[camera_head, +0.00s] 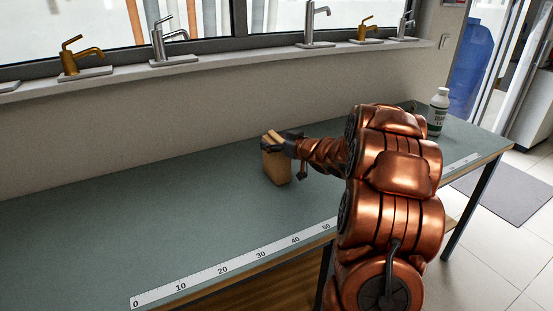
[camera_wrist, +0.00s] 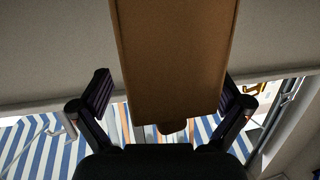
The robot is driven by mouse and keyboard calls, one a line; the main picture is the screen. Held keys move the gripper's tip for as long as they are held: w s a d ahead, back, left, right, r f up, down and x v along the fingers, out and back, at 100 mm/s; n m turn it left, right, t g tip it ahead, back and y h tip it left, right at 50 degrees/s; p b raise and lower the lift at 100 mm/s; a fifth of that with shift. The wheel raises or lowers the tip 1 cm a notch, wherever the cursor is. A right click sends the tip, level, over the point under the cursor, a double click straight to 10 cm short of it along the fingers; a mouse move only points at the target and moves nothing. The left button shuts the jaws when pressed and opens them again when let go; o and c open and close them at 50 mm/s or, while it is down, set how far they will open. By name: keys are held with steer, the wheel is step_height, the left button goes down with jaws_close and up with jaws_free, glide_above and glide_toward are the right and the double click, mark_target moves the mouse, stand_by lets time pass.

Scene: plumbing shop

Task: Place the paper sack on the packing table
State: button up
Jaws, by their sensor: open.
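The brown paper sack (camera_head: 277,168) stands upright on the long grey-green table, which looks like the packing table (camera_head: 200,210), near the middle of its top. My gripper (camera_head: 277,140) is at the sack's upper part. In the wrist view the sack (camera_wrist: 175,60) fills the space between the two open fingers of my gripper (camera_wrist: 165,97). A small gap shows between the left finger and the sack; contact on the right is unclear. The sack's far side is hidden.
A measuring strip (camera_head: 232,263) runs along the table's front edge. A white bottle (camera_head: 438,112) with a green label stands at the table's right end. Several taps, including a brass tap (camera_head: 78,58), stand on the windowsill behind. The table's left part is clear.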

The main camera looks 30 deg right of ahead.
jaws_close()
stand_by(0.8)
